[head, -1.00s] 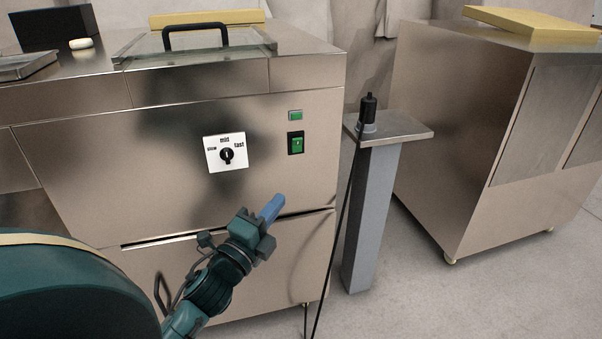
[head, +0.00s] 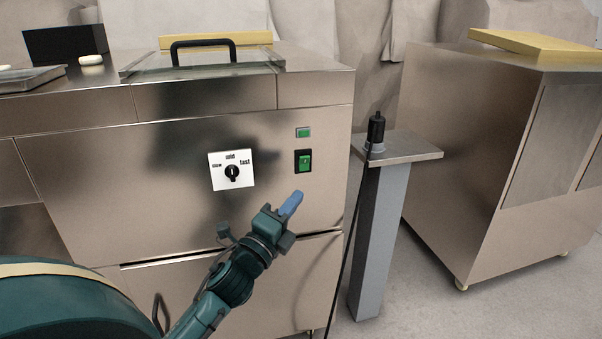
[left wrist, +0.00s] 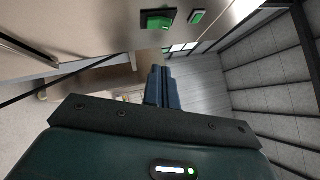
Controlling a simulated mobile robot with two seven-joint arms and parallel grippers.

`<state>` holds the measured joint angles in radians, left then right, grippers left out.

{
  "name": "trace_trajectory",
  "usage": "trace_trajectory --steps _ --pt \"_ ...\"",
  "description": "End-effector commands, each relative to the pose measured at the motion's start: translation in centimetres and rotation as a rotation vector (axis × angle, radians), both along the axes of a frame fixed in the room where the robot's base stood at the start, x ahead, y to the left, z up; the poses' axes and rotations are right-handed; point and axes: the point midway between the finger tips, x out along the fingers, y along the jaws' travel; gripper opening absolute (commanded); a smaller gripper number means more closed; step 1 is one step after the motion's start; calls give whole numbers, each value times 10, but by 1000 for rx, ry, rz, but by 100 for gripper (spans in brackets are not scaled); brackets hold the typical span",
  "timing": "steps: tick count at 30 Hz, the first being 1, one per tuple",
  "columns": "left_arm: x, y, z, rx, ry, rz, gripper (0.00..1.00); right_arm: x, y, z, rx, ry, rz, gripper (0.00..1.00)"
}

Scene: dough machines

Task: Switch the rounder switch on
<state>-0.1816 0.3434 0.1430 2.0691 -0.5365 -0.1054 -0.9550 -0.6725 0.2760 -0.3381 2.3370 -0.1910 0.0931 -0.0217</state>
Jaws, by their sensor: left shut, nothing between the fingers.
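The rounder's steel front (head: 100,185) carries a green rocker switch (head: 304,162) in a black frame. A small green light or button (head: 303,132) sits just above it. A white speed dial (head: 231,170) marked slow, mid and fast is to the left. My left gripper (head: 291,205) is shut and empty, its blue fingertips just below the switch and apart from it in the head view. In the left wrist view the shut fingers (left wrist: 162,88) point ahead, with the green switch (left wrist: 158,19) above them and the green light (left wrist: 197,16) beside it. My right gripper is out of view.
A grey post (head: 378,235) with a steel top holds a black plug (head: 376,130) and cable to the right. Another steel machine (head: 470,150) stands farther right. A glass lid (head: 205,62) with a black handle lies on top of the rounder.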

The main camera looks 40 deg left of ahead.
Motion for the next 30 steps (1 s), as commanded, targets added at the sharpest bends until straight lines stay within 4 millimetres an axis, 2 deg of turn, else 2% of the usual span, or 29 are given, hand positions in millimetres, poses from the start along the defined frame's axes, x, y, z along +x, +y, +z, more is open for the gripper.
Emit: trace_trajectory --steps 6,8,12,18,30 --pt "43 2 12 1 -3 -1 0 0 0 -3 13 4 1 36" --pt "53 3 15 2 -4 -1 0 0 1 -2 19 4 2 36" --pt "64 20 22 5 -1 2 0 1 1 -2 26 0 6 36" --pt "73 29 28 1 0 0 0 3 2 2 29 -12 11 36" --pt "74 30 30 -2 2 0 0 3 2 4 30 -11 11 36"
